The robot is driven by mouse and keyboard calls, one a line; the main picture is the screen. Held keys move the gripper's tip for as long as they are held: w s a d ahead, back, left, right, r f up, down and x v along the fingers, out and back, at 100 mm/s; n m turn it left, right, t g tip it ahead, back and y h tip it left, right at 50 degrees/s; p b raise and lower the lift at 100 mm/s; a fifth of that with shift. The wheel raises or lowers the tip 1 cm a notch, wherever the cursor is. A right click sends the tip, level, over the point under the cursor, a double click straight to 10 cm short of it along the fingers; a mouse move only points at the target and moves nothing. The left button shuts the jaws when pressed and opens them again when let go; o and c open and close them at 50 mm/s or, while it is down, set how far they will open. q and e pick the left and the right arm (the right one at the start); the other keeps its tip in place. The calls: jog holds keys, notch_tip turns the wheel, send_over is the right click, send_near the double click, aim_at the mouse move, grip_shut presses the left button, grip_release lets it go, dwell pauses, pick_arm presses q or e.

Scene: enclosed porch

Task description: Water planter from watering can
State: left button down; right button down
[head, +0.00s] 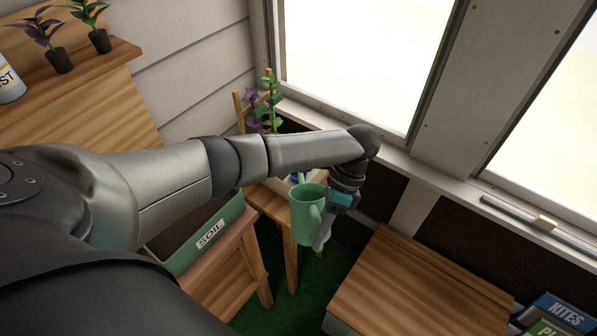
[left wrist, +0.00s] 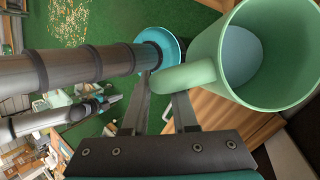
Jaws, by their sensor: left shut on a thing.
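The green watering can (head: 306,216) hangs upright, or nearly so, from my left gripper (head: 327,226) in the middle of the head view. In the left wrist view, the gripper's two fingers (left wrist: 168,98) are closed around the handle of the can (left wrist: 208,62). The can's open top faces that camera and a pale bluish surface shows inside. A planter (head: 284,187) stands on a wooden stand by the window, just behind the can. My left forearm hides much of it. Purple and green plants (head: 268,103) rise above the forearm there.
A soil box (head: 205,240) sits on a wooden bench at lower left. A wooden crate or table top (head: 415,292) is at lower right. A shelf (head: 118,58) with small potted plants is at upper left. Window sill (head: 340,126) lies behind the arm.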

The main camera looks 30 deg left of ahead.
pick_arm(q)
jog(key=shift+f, duration=0.1)
jog(key=shift+t+y, duration=0.7)
jog(key=shift+t, duration=0.2)
jog(key=shift+s+d+f, duration=0.15)
jog(key=shift+s+f, duration=0.05)
jog(key=shift+f, duration=1.1)
jog(key=shift+s+d+f, duration=0.15)
jog(key=shift+f, duration=1.15)
jog(key=shift+n, duration=0.3)
